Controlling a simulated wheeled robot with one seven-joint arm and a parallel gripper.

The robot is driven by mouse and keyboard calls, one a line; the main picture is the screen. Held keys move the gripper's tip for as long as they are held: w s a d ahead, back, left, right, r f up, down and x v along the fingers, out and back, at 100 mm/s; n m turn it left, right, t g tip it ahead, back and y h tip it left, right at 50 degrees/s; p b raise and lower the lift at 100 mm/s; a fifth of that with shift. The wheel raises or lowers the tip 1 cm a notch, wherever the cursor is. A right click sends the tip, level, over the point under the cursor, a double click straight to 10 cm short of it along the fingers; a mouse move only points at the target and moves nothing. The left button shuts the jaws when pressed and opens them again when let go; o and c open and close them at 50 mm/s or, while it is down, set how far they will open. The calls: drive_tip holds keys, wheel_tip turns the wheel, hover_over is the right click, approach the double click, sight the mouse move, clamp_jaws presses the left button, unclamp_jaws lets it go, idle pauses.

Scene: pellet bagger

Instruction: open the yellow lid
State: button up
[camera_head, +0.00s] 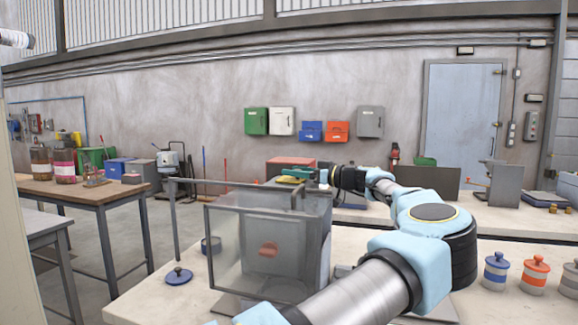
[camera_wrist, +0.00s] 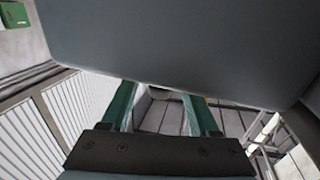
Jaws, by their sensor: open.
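The yellow lid (camera_head: 289,180) shows as a small yellow patch on top of the grey pellet bagger (camera_head: 316,215), at its far side. My gripper (camera_head: 295,171) has green fingers and is at the lid's height, right by it. Most of the lid is hidden, and I cannot tell whether the fingers touch it. In the wrist view my gripper (camera_wrist: 163,95) has its two green fingers spread apart. A thin yellow sliver shows beside the right finger there. A large grey panel (camera_wrist: 180,45) fills the top of that view and covers the fingertips' surroundings.
A clear guard box (camera_head: 255,250) with a red-orange part inside stands at the bagger's front. A blue lidded knob (camera_head: 178,276) lies left of it on the pale table. Several striped canisters (camera_head: 534,274) stand at the right. A wooden table (camera_head: 85,190) is at the left.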

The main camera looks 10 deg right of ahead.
drive_tip(key=shift+p+x, duration=0.3)
drive_tip(key=shift+x, duration=0.95)
drive_tip(key=shift+c, duration=0.3)
clamp_jaws()
